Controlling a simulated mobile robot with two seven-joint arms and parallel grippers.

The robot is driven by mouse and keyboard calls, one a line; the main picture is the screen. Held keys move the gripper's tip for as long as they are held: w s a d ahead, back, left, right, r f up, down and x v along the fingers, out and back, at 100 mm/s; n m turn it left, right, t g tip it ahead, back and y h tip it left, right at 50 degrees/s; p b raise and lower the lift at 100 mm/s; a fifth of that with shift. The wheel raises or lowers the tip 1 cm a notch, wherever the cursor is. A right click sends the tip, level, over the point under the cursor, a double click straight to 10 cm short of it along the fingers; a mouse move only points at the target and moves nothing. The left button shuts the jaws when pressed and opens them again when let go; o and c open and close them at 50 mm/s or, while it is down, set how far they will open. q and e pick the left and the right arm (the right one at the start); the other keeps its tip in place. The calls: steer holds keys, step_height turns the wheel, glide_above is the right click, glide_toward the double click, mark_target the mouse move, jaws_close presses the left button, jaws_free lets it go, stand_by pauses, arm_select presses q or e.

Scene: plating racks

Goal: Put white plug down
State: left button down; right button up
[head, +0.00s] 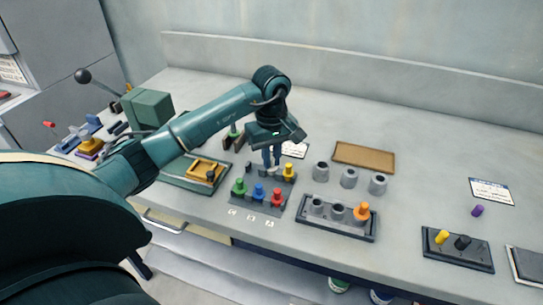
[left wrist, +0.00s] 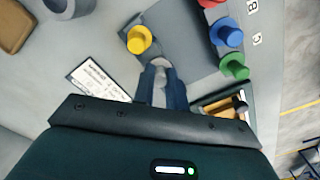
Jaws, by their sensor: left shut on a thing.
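My left gripper (head: 270,162) points down over the back part of a dark grey rack (head: 247,208). In the left wrist view its fingers (left wrist: 160,80) are shut on the white plug (left wrist: 158,63), of which only a pale top shows between the fingertips. The rack carries a green plug (head: 239,187), a blue plug (head: 258,193), a red plug (head: 277,197) and a yellow plug (head: 289,172). The white plug is left of the yellow one in the head view. I cannot tell whether it touches the rack. My right gripper is not in view.
Right of the rack stands a grey holder (head: 335,226) with an orange plug (head: 362,211). Several grey cups (head: 349,178) and a brown board (head: 364,156) lie behind it. A wooden tray (head: 206,171) is at the left. The bench front between the holder and the far-right dark tray (head: 456,255) is clear.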

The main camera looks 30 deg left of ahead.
mark_target(272, 158)
arm_select(q)
steer(key=shift+f, duration=0.4)
steer(key=c, duration=1.4)
jaws_free()
steer(key=shift+c, duration=0.2)
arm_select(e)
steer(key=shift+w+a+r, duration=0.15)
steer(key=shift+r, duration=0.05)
arm_select(q)
steer(key=shift+r, duration=0.1)
